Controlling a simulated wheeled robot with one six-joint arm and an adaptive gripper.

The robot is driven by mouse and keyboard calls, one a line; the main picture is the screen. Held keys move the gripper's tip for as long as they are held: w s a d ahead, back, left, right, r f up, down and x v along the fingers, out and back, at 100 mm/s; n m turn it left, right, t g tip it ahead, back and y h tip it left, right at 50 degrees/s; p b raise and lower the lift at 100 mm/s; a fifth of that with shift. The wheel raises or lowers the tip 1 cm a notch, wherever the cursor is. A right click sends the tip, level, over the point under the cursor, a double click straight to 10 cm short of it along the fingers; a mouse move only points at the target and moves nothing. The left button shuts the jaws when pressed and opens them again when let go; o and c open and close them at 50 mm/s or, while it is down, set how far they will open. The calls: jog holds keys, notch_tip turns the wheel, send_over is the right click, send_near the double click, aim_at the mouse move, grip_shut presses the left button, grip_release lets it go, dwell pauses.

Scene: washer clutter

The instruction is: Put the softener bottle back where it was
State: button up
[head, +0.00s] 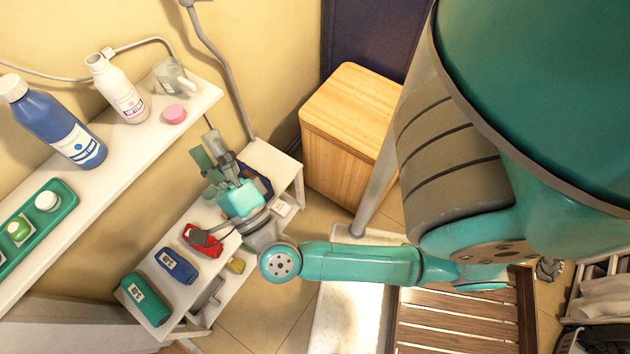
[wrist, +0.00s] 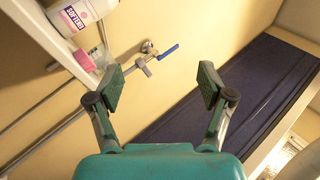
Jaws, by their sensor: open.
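My gripper (head: 213,152) is open and empty, right of the upper shelf's end and over the lower shelf. In the wrist view its two fingers (wrist: 160,88) are spread apart with nothing between them. The bottle is apart from the fingers, to their left.
The upper shelf also holds a blue bottle (head: 58,128), a pink round piece (head: 175,114), a clear cup (head: 172,80) and a green tray (head: 52,222). A lower shelf (head: 215,262) holds red, blue and green packs. A wooden cabinet (head: 345,150) stands right of my gripper.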

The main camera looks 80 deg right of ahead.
jog(key=s+a+f+n+g+y, duration=0.2)
jog(key=s+a+f+n+y, duration=0.2)
jog(key=s+f+n+y, duration=0.4)
jog(key=s+a+f+n+g+y, duration=0.1)
jog(key=s+a+f+n+y, duration=0.3)
jog(key=n, duration=1.8)
jog(key=s+f+y, duration=0.4)
jog(key=s, duration=0.4)
jog(key=shift+s+a+g, duration=0.15)
jog(key=shift+a+g, duration=0.2)
jog(key=shift+g, duration=0.05)
